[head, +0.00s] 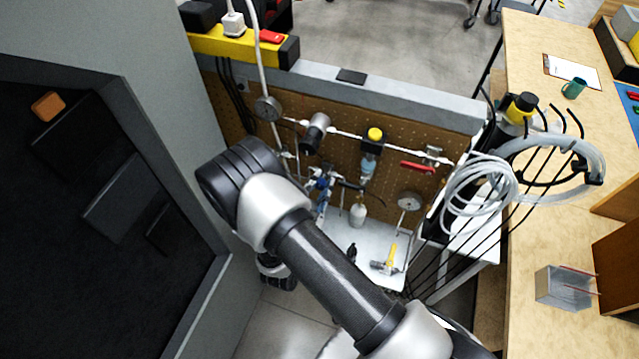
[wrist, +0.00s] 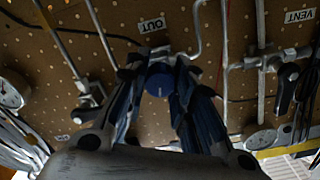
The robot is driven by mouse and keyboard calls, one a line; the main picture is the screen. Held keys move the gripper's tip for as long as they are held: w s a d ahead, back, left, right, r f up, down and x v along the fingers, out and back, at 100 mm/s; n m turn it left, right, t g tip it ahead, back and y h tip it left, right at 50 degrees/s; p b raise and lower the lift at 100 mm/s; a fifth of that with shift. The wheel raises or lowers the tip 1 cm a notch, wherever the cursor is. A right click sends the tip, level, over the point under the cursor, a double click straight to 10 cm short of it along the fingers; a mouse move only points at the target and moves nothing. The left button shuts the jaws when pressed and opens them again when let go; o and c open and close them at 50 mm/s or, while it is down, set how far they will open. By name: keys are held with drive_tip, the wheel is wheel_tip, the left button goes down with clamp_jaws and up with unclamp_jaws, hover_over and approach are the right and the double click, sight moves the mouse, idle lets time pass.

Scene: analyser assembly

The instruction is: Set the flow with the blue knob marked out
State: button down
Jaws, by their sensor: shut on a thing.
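The blue knob (wrist: 160,82) is in the middle of the wrist view, with a small light mark on its face. The label OUT (wrist: 152,25) is on the pegboard just above it in that view. My gripper (wrist: 161,90) is shut on the knob, with a finger on either side of it. In the head view my gripper (head: 322,182) is small, in front of the pegboard, and partly lost among the fittings. The knob cannot be made out there.
A black-handled valve (wrist: 285,88) beside the VENT label (wrist: 298,16) is on the right in the wrist view. Metal tubes and gauges (wrist: 10,92) line the pegboard (head: 285,105). A white shelf (head: 375,245) below holds a yellow tool (head: 386,262). Coiled tubing (head: 480,185) hangs at the right.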

drive_tip(key=shift+n, duration=1)
drive_tip(key=c, duration=1.3)
unclamp_jaws()
drive_tip(key=shift+s, duration=0.1)
drive_tip(key=v, duration=1.1)
drive_tip(key=shift+s+a, duration=0.15)
drive_tip(key=shift+s, duration=0.25)
